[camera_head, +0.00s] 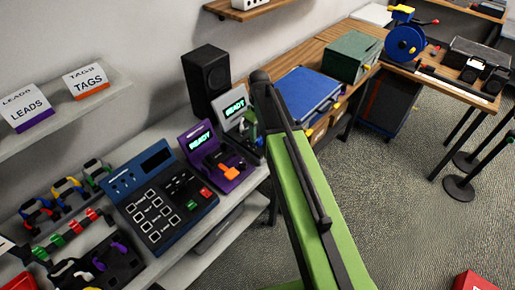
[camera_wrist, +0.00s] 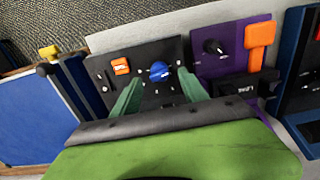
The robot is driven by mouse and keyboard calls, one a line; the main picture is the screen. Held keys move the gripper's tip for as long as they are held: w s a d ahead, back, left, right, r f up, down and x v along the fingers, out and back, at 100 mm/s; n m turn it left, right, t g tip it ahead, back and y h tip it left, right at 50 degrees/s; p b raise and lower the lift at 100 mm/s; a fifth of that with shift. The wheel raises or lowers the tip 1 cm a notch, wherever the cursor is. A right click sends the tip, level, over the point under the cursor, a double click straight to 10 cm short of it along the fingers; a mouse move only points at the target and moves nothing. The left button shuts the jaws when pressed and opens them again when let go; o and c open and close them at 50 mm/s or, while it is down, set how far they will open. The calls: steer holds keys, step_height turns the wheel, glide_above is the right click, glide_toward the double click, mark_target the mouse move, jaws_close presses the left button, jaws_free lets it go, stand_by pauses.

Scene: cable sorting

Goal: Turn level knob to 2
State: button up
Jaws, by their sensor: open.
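A round blue knob (camera_wrist: 160,72) with a pale mark stands on a black panel (camera_wrist: 97,68) in the wrist view. Which number it points at is too small to read. My gripper (camera_wrist: 159,86) is open, with one green finger on each side of the blue knob; contact cannot be told. In the head view this grey device (camera_head: 236,108) has a lit READY screen, and my arm partly hides its controls. Beside it a purple device (camera_head: 199,140) has a READY screen and an orange lever (camera_head: 229,173). A black knob (camera_wrist: 213,47) sits on the purple panel in the wrist view.
An orange switch (camera_wrist: 121,66) is close to my gripper on the black panel. A blue case (camera_head: 305,95) and a green box (camera_head: 352,55) lie on the wooden bench. A black speaker (camera_head: 206,82) stands behind. A dark blue keypad console (camera_head: 160,197) is left of the purple device.

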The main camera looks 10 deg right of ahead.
mark_target(259, 138)
step_height(259, 138, down, 4)
steer(key=shift+r+b, duration=0.15)
steer(key=shift+b, duration=0.9)
steer(key=shift+r, duration=0.1)
steer(key=shift+c, duration=0.3)
